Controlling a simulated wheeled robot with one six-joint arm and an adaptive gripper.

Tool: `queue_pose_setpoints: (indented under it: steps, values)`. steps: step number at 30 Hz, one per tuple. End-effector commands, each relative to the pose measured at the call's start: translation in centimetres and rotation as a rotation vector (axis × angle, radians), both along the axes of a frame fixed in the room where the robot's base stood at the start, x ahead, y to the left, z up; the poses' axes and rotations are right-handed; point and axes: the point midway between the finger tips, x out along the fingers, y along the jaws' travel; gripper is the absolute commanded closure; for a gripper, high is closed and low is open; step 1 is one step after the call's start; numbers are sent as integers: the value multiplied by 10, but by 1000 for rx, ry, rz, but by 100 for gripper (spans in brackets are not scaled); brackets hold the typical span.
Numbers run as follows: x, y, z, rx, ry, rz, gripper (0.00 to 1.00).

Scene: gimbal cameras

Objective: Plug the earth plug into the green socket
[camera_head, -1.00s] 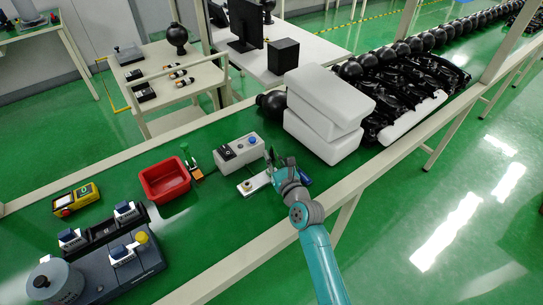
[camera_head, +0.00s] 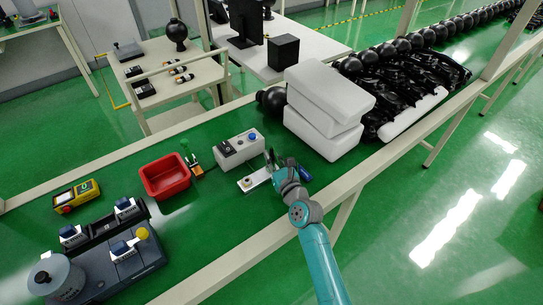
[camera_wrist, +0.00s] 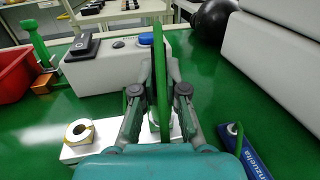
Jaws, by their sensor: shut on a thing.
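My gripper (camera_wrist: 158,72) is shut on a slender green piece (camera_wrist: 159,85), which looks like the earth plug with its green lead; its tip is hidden. In the head view my gripper (camera_head: 271,163) is low over the bench, beside a white plate (camera_head: 247,184). In the wrist view this plate (camera_wrist: 84,153) lies under the fingers and bears a pale ring-shaped part (camera_wrist: 80,132) at its left. Just beyond stands a light box (camera_wrist: 105,70) with a black switch and a blue button. I cannot make out the green socket; my fingers cover part of the plate.
A red bin (camera_head: 165,177) and a green-handled tool (camera_head: 187,155) stand left of the box. A blue labelled object (camera_wrist: 245,150) lies close right of my gripper. White blocks (camera_head: 325,110) are stacked at the right. The green bench between red bin and front rail is clear.

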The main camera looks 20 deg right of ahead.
Motion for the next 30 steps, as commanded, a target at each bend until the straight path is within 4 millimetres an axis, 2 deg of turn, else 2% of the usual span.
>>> queue_pose_setpoints:
  steps: [6, 7, 10, 22, 26, 30]
  values:
    - [-1, 0, -4, -1, 8, 1, 100]
    - [-1, 0, -5, -1, 8, 1, 84]
    - [-1, 0, -5, 0, 9, 1, 59]
    - [-5, -1, -3, 0, 5, 0, 59]
    - [-20, -3, -4, 0, 6, 0, 59]
    - [-45, -5, -4, 0, 8, 0, 59]
